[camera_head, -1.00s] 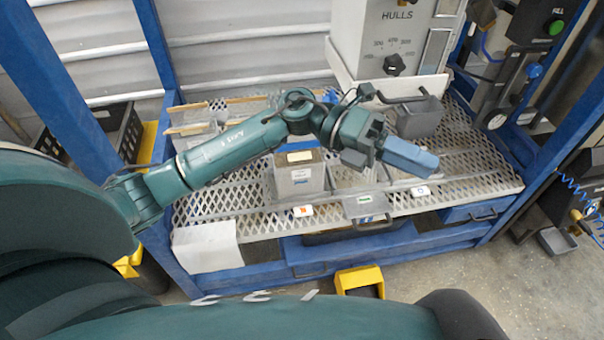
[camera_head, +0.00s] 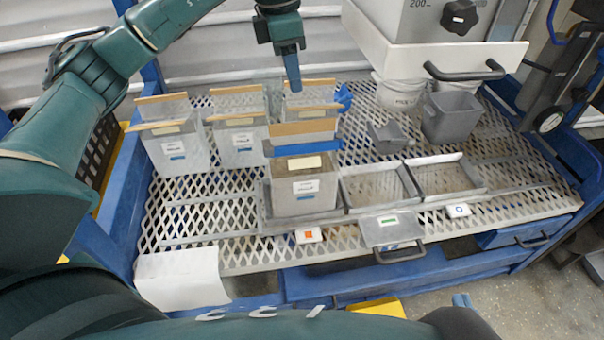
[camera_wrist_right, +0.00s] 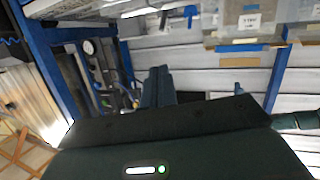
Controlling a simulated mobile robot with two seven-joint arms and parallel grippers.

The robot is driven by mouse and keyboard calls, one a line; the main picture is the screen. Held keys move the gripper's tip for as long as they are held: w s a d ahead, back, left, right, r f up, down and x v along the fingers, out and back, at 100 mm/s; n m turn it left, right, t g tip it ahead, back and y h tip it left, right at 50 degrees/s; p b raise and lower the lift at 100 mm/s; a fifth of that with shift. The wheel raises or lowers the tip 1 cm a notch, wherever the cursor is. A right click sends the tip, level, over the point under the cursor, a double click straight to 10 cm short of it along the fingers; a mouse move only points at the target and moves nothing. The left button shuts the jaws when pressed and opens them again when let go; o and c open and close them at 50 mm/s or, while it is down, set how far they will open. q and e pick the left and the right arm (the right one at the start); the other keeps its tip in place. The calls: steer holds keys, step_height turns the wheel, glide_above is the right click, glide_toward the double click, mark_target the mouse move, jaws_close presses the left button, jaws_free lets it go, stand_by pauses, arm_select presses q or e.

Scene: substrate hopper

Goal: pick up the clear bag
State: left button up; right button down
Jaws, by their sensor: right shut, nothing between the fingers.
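Several clear, box-shaped bags with tan top strips and white labels stand on the mesh bench in the head view. They include a left bag (camera_head: 172,152), a middle bag (camera_head: 236,147) and a back bag (camera_head: 310,97). A front bag (camera_head: 303,190) with a blue band stands in a grey tray. I cannot tell which one is meant. My left gripper (camera_head: 293,88) points down over the back bags, its fingers edge-on; contact is unclear. My right gripper (camera_head: 462,300) barely shows at the bottom right, away from the bags. The right wrist view shows its fingers (camera_wrist_right: 158,85) together and empty.
Two empty grey trays (camera_head: 378,207) sit right of the front bag. A grey bin (camera_head: 452,117), a scoop (camera_head: 388,137) and a white bucket (camera_head: 400,95) stand beneath the hopper (camera_head: 420,45). A white sheet (camera_head: 180,278) hangs at the front left edge.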

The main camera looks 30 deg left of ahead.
arm_select(q)
steer(key=b, duration=0.1)
glide_above(303, 125)
steer(key=a, duration=0.1)
step_height(303, 125, down, 6)
steer(key=shift+f, duration=0.1)
steer(key=f, duration=0.1)
steer(key=f+b, duration=0.1)
steer(key=f, duration=0.1)
steer(key=f+b, duration=0.1)
steer(key=f, duration=0.1)
steer(key=shift+w+d+f, duration=0.2)
steer(key=shift+w+d, duration=0.05)
steer(key=shift+d, duration=0.05)
steer(key=shift+f, duration=0.15)
arm_select(e)
steer(key=shift+w+a+r+n+t+y, duration=0.1)
steer(key=shift+a+n+t+y, duration=0.2)
steer(key=shift+t, duration=0.25)
steer(key=shift+a+r+n+t+y, duration=0.15)
steer(key=shift+n+t+y, duration=0.2)
steer(key=shift+t, duration=0.2)
arm_select(q)
steer(key=shift+f, duration=0.25)
arm_select(e)
steer(key=shift+f, duration=0.15)
arm_select(q)
jaws_close()
steer(key=shift+w+r, duration=0.1)
steer(key=shift+r, duration=0.05)
